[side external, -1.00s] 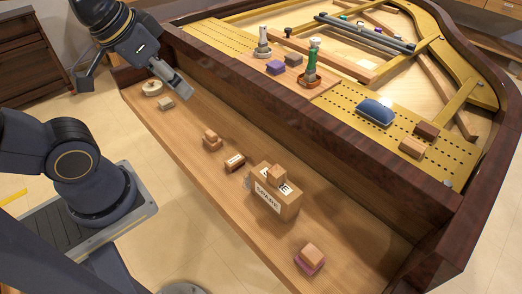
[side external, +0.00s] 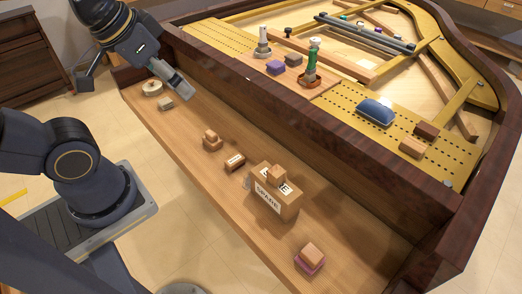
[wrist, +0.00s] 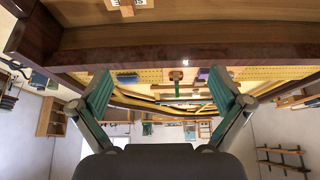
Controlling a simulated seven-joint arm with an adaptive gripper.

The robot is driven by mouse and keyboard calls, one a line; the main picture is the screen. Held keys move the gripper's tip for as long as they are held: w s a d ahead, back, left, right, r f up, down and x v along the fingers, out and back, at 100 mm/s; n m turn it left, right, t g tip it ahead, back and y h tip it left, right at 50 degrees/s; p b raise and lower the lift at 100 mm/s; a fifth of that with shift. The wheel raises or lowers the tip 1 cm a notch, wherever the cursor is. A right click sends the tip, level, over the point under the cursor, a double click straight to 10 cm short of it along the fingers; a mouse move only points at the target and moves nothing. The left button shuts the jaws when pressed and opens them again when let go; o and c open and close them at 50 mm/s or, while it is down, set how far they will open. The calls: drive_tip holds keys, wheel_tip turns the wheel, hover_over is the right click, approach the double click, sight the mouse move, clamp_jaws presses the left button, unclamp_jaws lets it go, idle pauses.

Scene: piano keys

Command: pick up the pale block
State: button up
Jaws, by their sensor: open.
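Several pale wooden blocks are in the side view, and I cannot tell which one the task means. One (side external: 276,175) sits on a cardboard box with a printed label (side external: 284,206). Another (side external: 211,135) sits on a darker block, and a third (side external: 312,251) on a pinkish block at the near end of the ledge. My gripper (side external: 183,92) is above the ledge's far part, touching no block. The wrist view shows its two fingers (wrist: 160,95) spread apart with nothing between them.
A small labelled brown block (side external: 235,162) and a tape roll (side external: 152,88) are on the wooden ledge (side external: 185,135). The dark piano wall (side external: 300,120) rises behind it.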

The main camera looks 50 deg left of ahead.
drive_tip(key=w+a+r+m, duration=0.1)
drive_tip(key=w+r, duration=0.1)
drive_tip(key=w, duration=0.3)
drive_tip(key=w+a+r+m, duration=0.1)
drive_tip(key=w+a+r, duration=0.1)
drive_tip(key=w, duration=0.4)
drive_tip(key=w+a+f+y, duration=0.1)
drive_tip(key=w+a+f, duration=0.2)
drive_tip(key=w+a, duration=0.25)
drive_tip(key=w+a+f+n+g, duration=0.1)
drive_tip(key=w+a+f, duration=0.2)
drive_tip(key=a+f, duration=0.25)
drive_tip(key=w+a+f+g, duration=0.2)
drive_tip(key=w+a+f, duration=0.15)
drive_tip(key=f, duration=0.35)
drive_tip(key=n+g+h, duration=0.1)
drive_tip(key=n+g, duration=0.1)
drive_tip(key=g, duration=0.1)
hover_over(212, 139)
drive_tip(key=w+a, duration=0.1)
drive_tip(key=a, duration=0.2)
wheel_tip(212, 139, down, 16)
drive_tip(key=f, duration=1)
drive_tip(key=shift+d, duration=0.2)
drive_tip(key=shift+w+f, duration=0.15)
drive_tip(key=shift+f, duration=3)
drive_tip(key=shift+c, duration=0.3)
